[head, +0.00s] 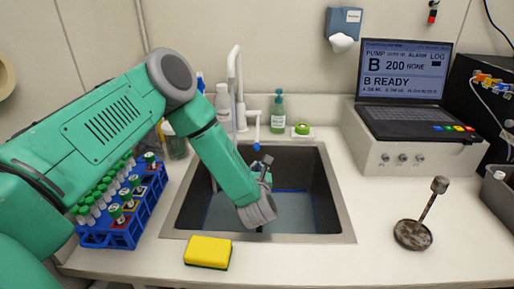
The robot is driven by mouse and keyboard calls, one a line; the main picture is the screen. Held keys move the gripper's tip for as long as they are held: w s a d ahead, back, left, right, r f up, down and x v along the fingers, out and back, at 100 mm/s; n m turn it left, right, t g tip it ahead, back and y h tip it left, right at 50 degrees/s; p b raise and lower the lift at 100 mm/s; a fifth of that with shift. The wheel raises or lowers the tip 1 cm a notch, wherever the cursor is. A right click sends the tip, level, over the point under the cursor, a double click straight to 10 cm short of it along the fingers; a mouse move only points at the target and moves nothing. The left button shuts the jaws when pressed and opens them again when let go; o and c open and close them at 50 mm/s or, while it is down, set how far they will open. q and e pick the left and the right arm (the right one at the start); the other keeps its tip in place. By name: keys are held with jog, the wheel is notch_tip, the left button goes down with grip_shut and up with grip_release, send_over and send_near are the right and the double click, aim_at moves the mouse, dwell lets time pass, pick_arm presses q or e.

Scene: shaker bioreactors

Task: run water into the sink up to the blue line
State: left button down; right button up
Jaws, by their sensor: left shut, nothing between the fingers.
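The dark sink (318,180) is set in the counter at the centre. A blue line (290,190) shows on its inner wall, partly hidden by my left arm. A paler grey-blue area lies below the line; I cannot tell how much of it is water. The white faucet (239,90) stands at the sink's back edge, with a thin white part ending in a blue tip (256,147). My left gripper (266,161) is over the sink, close to the blue tip, shut and empty; I cannot tell whether they touch. My right gripper is out of view.
A yellow sponge (208,252) lies at the sink's front edge. A blue tube rack (128,222) stands left, under my arm. A green soap bottle (278,112) stands behind the sink. A laptop (403,85) and a rusty stand (412,235) are right. The front right counter is mostly free.

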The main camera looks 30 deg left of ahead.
pick_arm(q)
jog(key=shift+x, duration=4.7)
jog(key=r+g+h+p, duration=0.1)
jog(key=r+p, duration=0.1)
jog(key=r, duration=0.2)
jog(key=r+g+p, duration=0.1)
jog(key=r+p, duration=0.1)
jog(key=r, duration=0.3)
jog(key=a+r+g+h+p, duration=0.1)
jog(key=r+p, duration=0.1)
jog(key=r, duration=0.2)
jog(key=shift+w+r+g+h, duration=0.2)
jog(key=shift+w+g+h, duration=0.05)
jog(key=shift+g+h, duration=0.05)
jog(key=shift+w+a+r, duration=0.1)
jog(key=shift+w+r, duration=0.1)
jog(key=shift+r, duration=0.35)
jog(key=shift+w+a+r, duration=0.15)
jog(key=shift+w+r, duration=0.05)
jog(key=shift+r, duration=0.4)
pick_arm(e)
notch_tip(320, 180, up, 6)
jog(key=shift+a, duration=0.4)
